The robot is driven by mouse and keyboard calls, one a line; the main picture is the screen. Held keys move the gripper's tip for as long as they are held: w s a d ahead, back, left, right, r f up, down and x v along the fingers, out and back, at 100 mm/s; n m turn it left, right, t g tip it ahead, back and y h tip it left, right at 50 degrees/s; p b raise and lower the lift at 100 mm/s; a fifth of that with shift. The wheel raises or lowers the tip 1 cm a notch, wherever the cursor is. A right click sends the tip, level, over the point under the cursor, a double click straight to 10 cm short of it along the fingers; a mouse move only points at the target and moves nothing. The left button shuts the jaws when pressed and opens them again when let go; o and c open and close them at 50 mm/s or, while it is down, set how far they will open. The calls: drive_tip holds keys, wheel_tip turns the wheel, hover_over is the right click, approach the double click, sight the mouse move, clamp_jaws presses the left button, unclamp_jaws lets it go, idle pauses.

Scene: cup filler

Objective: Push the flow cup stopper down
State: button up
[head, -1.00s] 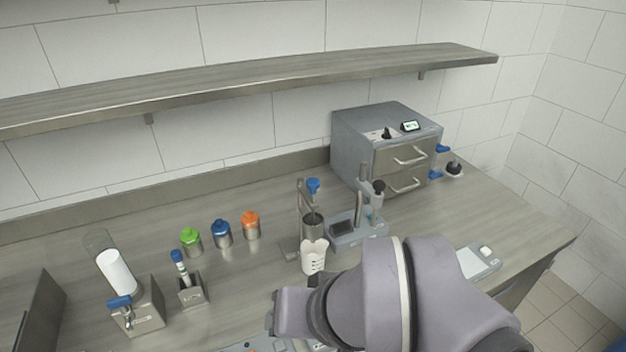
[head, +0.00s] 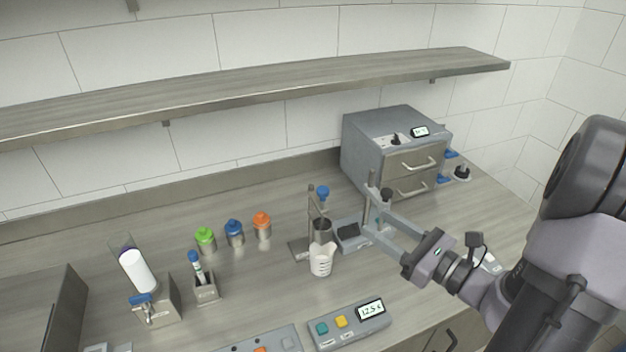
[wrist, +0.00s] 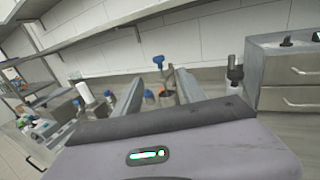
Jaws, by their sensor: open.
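The flow cup (head: 322,229) is a metal cup on a small stand. Its stopper has a blue knob (head: 322,192) that stands well above the cup. A white measuring beaker (head: 321,262) is at the cup's lower front. My gripper (head: 373,211) is open and empty to the right of the cup, its fingers pointing left and toward the wall. In the wrist view the blue knob (wrist: 158,60) shows beyond and between the two spread fingers (wrist: 158,78), apart from them. The cup's body is mostly hidden there.
A grey device with a dark pad (head: 348,233) stands just right of the cup, partly behind my fingers. A drawer cabinet (head: 395,150) is behind. Green, blue and orange-lidded jars (head: 235,234) stand left. A timer box (head: 348,324) lies in front. A shelf (head: 260,88) runs above.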

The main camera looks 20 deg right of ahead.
sight(328, 194)
drive_tip(key=b+x, duration=0.1)
drive_tip(key=x, duration=1.5)
drive_tip(key=shift+w+a, duration=0.25)
drive_tip(key=shift+w, duration=0.05)
clamp_jaws()
idle(0.4)
